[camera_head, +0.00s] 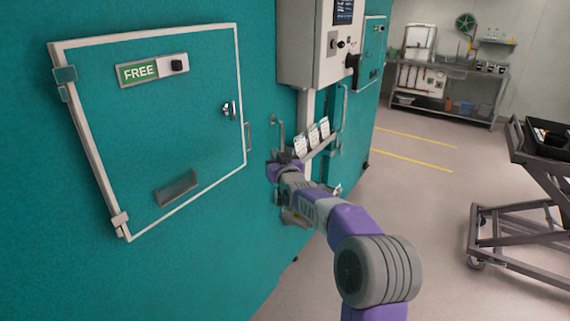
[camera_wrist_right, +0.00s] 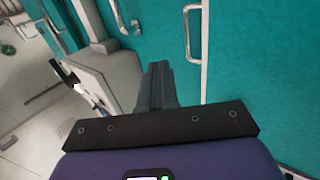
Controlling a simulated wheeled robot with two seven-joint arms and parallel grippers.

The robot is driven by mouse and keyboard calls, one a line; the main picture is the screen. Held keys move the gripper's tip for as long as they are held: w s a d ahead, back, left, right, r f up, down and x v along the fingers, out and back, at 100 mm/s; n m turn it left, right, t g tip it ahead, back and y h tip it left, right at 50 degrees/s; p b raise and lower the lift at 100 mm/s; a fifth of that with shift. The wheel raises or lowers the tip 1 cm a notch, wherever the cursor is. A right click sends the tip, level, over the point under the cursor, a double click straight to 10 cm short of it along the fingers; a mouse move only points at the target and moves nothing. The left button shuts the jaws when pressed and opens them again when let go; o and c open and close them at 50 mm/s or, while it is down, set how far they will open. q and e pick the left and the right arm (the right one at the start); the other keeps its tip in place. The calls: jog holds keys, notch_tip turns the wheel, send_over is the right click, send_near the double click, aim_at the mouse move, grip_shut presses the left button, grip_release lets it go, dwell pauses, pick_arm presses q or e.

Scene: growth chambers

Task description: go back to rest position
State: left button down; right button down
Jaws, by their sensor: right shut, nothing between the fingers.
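My right arm reaches in from the bottom right of the head view, purple and grey. Its gripper (camera_head: 283,160) is in front of the teal chamber wall, near the card rack. In the right wrist view the gripper (camera_wrist_right: 157,72) has its dark fingers together, with nothing between them. A vertical metal handle (camera_wrist_right: 192,32) on the teal wall shows just right of the fingers there; I cannot tell the gap between them. My left gripper is not in view.
A teal chamber door (camera_head: 165,120) labelled FREE is shut at the left. A grey control box (camera_head: 307,45) and a rack with white cards (camera_head: 313,138) are beyond the gripper. A cart (camera_head: 530,190) stands at the right. The floor (camera_head: 420,190) between is clear.

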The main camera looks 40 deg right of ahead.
jog(key=s+a+f+g+y, duration=0.25)
jog(key=a+f, duration=0.45)
jog(key=f, duration=0.6)
jog(key=s+a+f+g+y, duration=0.25)
jog(key=a+f, duration=0.35)
jog(key=f, duration=0.6)
jog(key=s+a+f+g+y, duration=0.25)
jog(key=a+f, duration=0.45)
jog(key=f, duration=0.6)
jog(key=s+a+f+g+y, duration=0.1)
jog(key=s+a+f+g, duration=0.2)
jog(key=s, duration=0.6)
jog(key=s+a+f+n+g+y, duration=0.1)
jog(key=s+a+f+g, duration=0.2)
jog(key=s+a+f, duration=0.4)
jog(key=s+a+f+g+y, duration=0.1)
jog(key=s+a+f+g, duration=0.2)
jog(key=s, duration=0.9)
jog(key=a+f, duration=0.2)
jog(key=a, duration=0.2)
jog(key=shift+s, duration=0.25)
jog(key=c, duration=1.8)
grip_release()
